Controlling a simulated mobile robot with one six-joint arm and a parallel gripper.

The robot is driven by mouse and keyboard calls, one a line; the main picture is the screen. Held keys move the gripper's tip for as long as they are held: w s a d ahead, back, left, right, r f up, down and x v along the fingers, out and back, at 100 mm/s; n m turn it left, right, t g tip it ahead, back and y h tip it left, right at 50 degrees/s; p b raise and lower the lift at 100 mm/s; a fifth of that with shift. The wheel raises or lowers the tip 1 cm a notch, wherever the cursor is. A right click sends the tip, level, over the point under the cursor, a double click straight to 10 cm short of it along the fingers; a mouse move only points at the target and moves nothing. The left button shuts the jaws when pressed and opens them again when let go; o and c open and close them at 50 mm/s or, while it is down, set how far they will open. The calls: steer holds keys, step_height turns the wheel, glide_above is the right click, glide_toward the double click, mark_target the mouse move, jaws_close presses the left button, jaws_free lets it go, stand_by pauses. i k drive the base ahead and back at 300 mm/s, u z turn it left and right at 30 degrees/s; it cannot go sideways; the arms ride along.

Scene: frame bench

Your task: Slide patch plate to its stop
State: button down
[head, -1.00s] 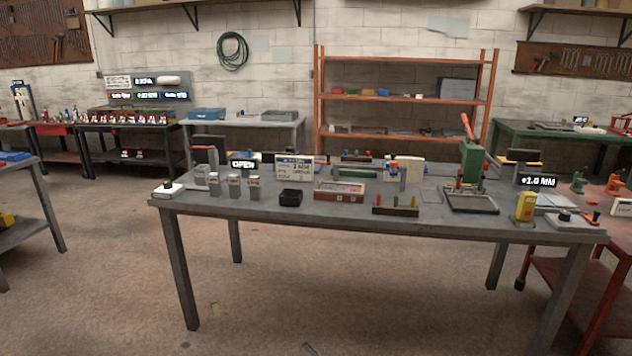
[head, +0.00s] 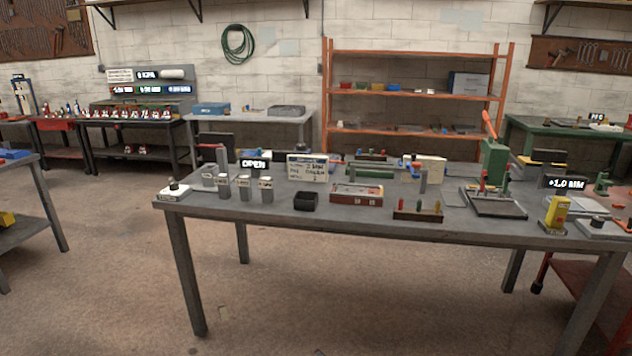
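I cannot make out for certain which piece is the patch plate. The grey bench (head: 345,217) stands in front of me with many small items on it. A green press (head: 494,162) with an orange lever stands on a dark base plate (head: 497,207) at its right. Left of that base lies a small flat grey plate (head: 452,197), too small to identify. A white card (head: 307,168) with handwriting stands at the back. Displays read "OPEN" (head: 253,163) and what looks like "+1.0 MM" (head: 565,183). My gripper is not in view.
On the bench stand several grey blocks (head: 242,186), a black open box (head: 305,201), a red and grey box (head: 356,194), a peg rack (head: 418,213) and a yellow device (head: 557,212). An orange shelf (head: 415,93) stands behind. The floor (head: 390,290) before the bench is clear.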

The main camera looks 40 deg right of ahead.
mark_target(357, 190)
steer(key=i, duration=1.3)
steer(key=z, duration=0.5)
